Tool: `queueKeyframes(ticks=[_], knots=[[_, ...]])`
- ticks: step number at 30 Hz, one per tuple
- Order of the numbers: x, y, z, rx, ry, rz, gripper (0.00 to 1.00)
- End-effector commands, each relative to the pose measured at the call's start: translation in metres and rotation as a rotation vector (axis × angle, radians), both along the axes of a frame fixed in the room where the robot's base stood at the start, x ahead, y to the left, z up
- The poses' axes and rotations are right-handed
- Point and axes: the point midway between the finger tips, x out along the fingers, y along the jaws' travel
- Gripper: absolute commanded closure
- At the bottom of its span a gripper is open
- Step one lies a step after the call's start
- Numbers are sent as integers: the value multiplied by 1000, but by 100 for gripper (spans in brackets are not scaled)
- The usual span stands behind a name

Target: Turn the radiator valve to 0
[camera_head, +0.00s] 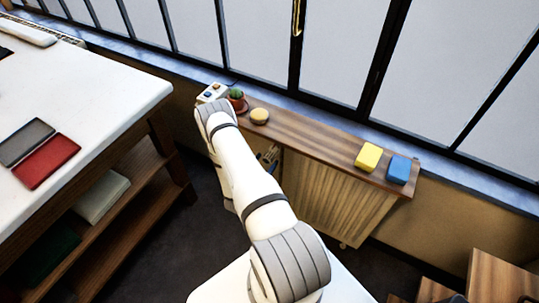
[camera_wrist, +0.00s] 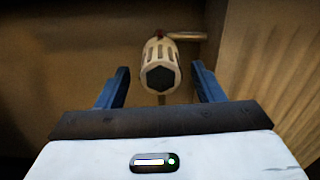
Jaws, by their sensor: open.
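The radiator valve (camera_wrist: 160,76) shows in the wrist view as a cream, ribbed knob with a dark hexagonal end face, joined to a pipe behind it. No number or mark can be read on it. My gripper (camera_wrist: 160,78) is open, with one blue finger to the left and one to the right of the knob, and a visible gap on both sides. In the head view my gripper (camera_head: 268,157) shows only in part, low beside the radiator (camera_head: 325,195); the valve is hidden there behind my arm.
A wooden shelf (camera_head: 310,138) above the radiator holds a yellow block (camera_head: 368,157), a blue block (camera_head: 399,169), a round tan object (camera_head: 260,116) and a small potted cactus (camera_head: 237,98). A white-topped table (camera_head: 90,85) stands at left. Radiator ribs are close at right in the wrist view.

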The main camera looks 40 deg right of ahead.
Motion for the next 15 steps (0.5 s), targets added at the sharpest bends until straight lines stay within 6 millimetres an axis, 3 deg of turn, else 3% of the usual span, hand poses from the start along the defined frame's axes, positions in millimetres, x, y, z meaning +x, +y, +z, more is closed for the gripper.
queueKeyframes(ticks=[6,15], knots=[[10,-27,1,0,0,-3,39],[13,-33,0,0,1,-1,39]])
